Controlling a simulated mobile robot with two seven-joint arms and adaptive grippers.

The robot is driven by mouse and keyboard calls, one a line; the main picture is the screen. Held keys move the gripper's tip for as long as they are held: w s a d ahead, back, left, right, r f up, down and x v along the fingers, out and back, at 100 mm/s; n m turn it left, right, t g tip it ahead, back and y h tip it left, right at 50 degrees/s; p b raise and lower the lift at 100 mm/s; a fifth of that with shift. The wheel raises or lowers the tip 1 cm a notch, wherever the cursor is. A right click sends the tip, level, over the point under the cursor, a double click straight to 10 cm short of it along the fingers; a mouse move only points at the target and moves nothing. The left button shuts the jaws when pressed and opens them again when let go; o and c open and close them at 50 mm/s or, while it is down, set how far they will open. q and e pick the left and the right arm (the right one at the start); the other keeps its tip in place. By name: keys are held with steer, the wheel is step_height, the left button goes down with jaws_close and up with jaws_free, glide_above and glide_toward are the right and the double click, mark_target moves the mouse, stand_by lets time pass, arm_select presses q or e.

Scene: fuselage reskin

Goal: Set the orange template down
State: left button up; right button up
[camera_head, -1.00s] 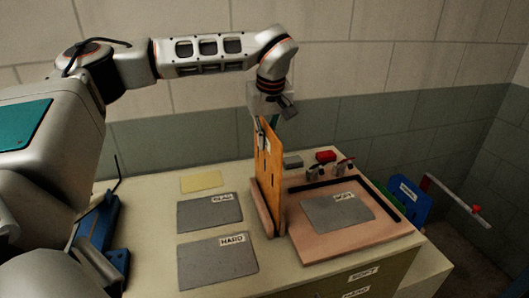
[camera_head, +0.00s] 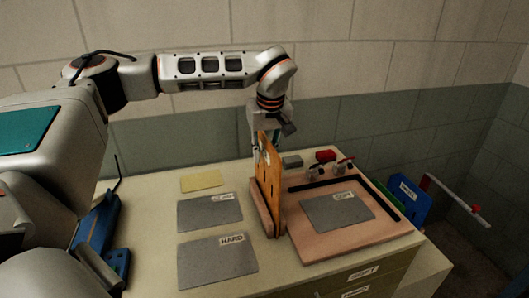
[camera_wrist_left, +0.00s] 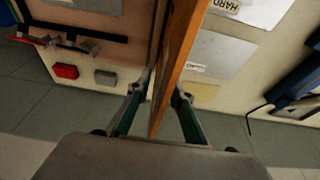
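The orange template (camera_head: 268,182) is a thin upright plate. Its lower edge sits down in the narrow wooden stand (camera_head: 282,222), left of the wooden board. My left gripper (camera_head: 267,146) points down at its upper end, with one finger on each side. In the left wrist view the template (camera_wrist_left: 180,55) runs between the fingertips of the left gripper (camera_wrist_left: 160,92), which look closed in against its faces. The slot and the template's bottom edge are partly hidden. My right gripper is not in view.
Grey sheets, one labelled HARD (camera_head: 216,262), and a yellow sheet (camera_head: 202,181) lie left of the stand. The wooden board (camera_head: 310,243) on the right carries a grey sheet (camera_head: 325,212) and a black strip. A red block (camera_head: 326,156) and clamps are behind.

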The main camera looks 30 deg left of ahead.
arm_select(q)
steer(key=shift+r, duration=0.1)
steer(key=shift+r, duration=0.3)
steer(key=v, duration=1.1)
steer(key=shift+s+d+r, duration=0.1)
steer(key=shift+r, duration=0.1)
steer(key=shift+f, duration=0.1)
